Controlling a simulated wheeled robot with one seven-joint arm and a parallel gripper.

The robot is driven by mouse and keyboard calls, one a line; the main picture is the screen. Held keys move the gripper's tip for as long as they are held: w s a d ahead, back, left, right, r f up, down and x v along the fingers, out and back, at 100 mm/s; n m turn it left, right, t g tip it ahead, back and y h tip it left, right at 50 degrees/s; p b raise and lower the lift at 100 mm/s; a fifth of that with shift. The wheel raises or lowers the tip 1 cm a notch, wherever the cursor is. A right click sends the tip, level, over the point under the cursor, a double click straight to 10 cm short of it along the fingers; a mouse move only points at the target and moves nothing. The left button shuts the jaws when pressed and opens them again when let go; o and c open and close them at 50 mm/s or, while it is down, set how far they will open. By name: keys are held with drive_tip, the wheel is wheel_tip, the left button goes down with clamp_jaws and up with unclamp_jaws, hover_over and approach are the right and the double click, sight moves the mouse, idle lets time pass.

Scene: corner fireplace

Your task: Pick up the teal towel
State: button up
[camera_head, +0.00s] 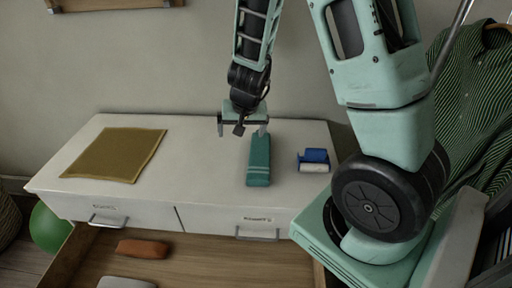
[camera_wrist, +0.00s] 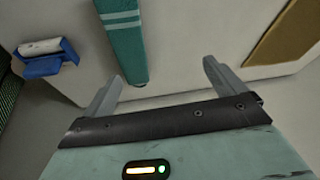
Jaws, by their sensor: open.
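The teal towel (camera_head: 259,162) lies folded in a long narrow strip on the white dresser top, with pale stripes across it. In the wrist view the towel (camera_wrist: 126,45) is at the top, left of centre, just beyond the left fingertip. My gripper (camera_head: 242,131) hangs over the back part of the dresser, by the towel's far end. Its two fingers are apart with nothing between them, as the wrist view (camera_wrist: 162,75) shows. The gripper partly hides the towel's far end in the head view. The height between fingers and towel is hard to tell.
The dresser (camera_head: 205,150) also bears an olive-brown cloth (camera_head: 117,155) at left and a blue and white item (camera_head: 314,160) right of the towel. An open drawer below holds an orange-brown object (camera_head: 142,249). A striped shirt (camera_head: 475,110) hangs at right; a green ball (camera_head: 48,228) is at left.

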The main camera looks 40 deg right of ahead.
drive_tip(key=m+h, duration=0.2)
approach(260, 149)
drive_tip(key=f+b, duration=0.1)
drive_tip(key=d+f+b, duration=0.1)
drive_tip(key=b, duration=0.1)
drive_tip(key=w+f+b, duration=0.1)
drive_tip(key=b, duration=0.1)
drive_tip(key=shift+d+f+g, duration=0.1)
drive_tip(key=shift+d+g, duration=0.3)
drive_tip(key=shift+w+a+b+x, duration=0.1)
drive_tip(key=shift+b+x, duration=0.05)
drive_tip(key=shift+x, duration=0.95)
drive_tip(key=shift+w+a+b+x, duration=0.1)
drive_tip(key=shift+a+b+x, duration=0.05)
drive_tip(key=shift+x, duration=0.9)
drive_tip(key=shift+w+a+b+x, duration=0.1)
drive_tip(key=shift+w+b+x, duration=0.05)
drive_tip(key=shift+x, duration=0.95)
drive_tip(key=shift+c, duration=0.2)
drive_tip(key=c, duration=1.1)
